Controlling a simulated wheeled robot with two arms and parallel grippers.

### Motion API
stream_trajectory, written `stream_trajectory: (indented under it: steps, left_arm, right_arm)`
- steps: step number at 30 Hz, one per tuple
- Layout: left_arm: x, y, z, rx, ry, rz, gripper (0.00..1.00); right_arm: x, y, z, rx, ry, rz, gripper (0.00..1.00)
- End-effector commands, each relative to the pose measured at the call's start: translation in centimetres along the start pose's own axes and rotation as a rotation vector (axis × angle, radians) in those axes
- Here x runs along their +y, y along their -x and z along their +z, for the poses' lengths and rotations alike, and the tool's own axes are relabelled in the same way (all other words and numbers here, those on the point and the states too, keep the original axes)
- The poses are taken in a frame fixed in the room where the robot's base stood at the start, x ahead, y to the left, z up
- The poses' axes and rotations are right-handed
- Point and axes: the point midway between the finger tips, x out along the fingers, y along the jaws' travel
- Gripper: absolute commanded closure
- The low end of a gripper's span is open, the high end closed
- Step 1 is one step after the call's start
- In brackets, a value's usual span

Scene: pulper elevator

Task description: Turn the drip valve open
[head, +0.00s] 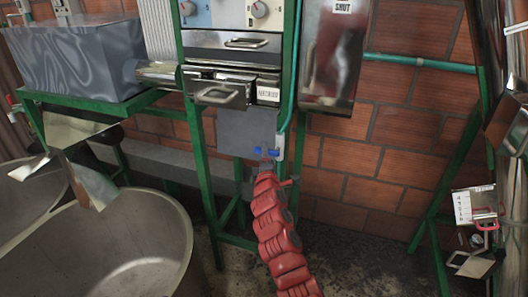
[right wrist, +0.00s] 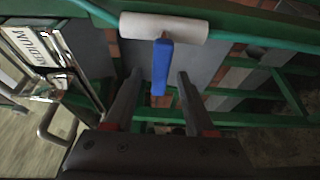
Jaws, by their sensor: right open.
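The drip valve shows in the right wrist view as a blue lever handle (right wrist: 162,62) on a white cylindrical body (right wrist: 165,25). In the head view the small blue handle (head: 267,151) lies below the control panel, at the end of a green pipe. My right gripper (head: 264,168) reaches up to it at the end of my red arm. In the right wrist view its two fingers (right wrist: 159,76) are open, one on each side of the blue handle, with visible gaps. Whether the handle sits fully between the fingertips in depth is unclear. My left gripper is not in view.
A green frame (head: 195,140) carries metal drawers with handles (head: 222,95) above the valve. A grey metal box (head: 75,60) stands left, above large round tubs (head: 110,250). A metal box (head: 333,50) hangs right of the valve. The brick wall (head: 380,150) is behind.

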Motion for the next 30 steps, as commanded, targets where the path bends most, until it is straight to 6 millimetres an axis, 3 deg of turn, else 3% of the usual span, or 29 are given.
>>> stream_trajectory:
  steps: [7, 19, 27, 28, 30]
  left_arm:
    - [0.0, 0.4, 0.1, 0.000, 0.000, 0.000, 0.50]
    - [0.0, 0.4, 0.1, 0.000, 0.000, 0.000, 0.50]
    - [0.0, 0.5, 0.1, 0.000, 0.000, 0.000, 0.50]
    - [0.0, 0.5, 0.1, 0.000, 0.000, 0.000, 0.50]
    - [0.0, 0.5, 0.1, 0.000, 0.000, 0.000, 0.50]
  right_arm:
    - [0.0, -1.8, 0.0, 0.001, -0.002, 0.000, 0.45]
    - [-0.1, -2.1, -0.1, 0.002, -0.001, 0.000, 0.47]
    - [0.0, -2.1, -0.1, 0.002, -0.001, 0.000, 0.95]
    - [0.0, -2.1, -0.1, 0.002, -0.001, 0.000, 1.00]
    - [0.0, -2.1, -0.1, 0.002, -0.001, 0.000, 1.00]
